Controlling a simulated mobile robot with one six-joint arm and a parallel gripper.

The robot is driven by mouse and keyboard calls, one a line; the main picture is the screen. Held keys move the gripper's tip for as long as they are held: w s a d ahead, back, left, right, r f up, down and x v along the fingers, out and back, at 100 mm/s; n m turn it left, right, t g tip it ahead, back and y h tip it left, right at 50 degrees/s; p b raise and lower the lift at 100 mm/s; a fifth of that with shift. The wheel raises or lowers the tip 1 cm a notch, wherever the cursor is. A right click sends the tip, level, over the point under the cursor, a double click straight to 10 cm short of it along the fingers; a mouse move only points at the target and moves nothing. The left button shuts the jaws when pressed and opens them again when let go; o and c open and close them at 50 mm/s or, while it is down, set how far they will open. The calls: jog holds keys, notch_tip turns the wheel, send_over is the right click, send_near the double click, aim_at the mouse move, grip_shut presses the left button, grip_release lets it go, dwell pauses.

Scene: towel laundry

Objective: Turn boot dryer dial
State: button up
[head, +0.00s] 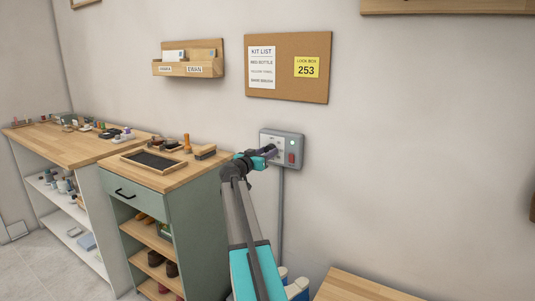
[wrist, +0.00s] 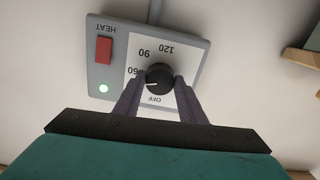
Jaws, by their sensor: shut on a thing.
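The boot dryer control box (head: 296,139) is a grey panel on the wall, with a white dial plate on its left side. In the wrist view the panel (wrist: 186,24) appears turned over. Its black round dial (wrist: 158,76) sits on a white plate marked OFF, 60, 90 and 120. The white line on the dial points left and slightly down, near the 60 and OFF side. My gripper (wrist: 158,82) is shut on the dial, one finger on each side. In the head view my gripper (head: 269,151) covers the dial.
A green cabinet (head: 196,205) with a tray and brushes stands left of my arm. A corkboard (head: 287,95) hangs above. A wooden top (head: 360,289) lies at lower right.

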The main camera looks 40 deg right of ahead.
jog(key=n, duration=0.2)
jog(key=n+b, duration=0.1)
jog(key=n, duration=0.3)
jog(key=shift+w+a+f+b, duration=0.1)
jog(key=shift+w+a+b, duration=0.05)
jog(key=shift+a+b, duration=0.15)
jog(key=n+p, duration=0.1)
jog(key=n, duration=0.5)
jog(key=shift+n, duration=0.3)
jog(key=n+p, duration=0.2)
jog(key=n, duration=0.2)
jog(key=shift+r, duration=0.2)
jog(key=shift+d+n+p, duration=0.1)
jog(key=shift+n+p, duration=0.85)
jog(key=shift+n, duration=0.65)
jog(key=shift+d, duration=0.1)
jog(key=o, duration=1)
jog(key=shift+o, duration=0.2)
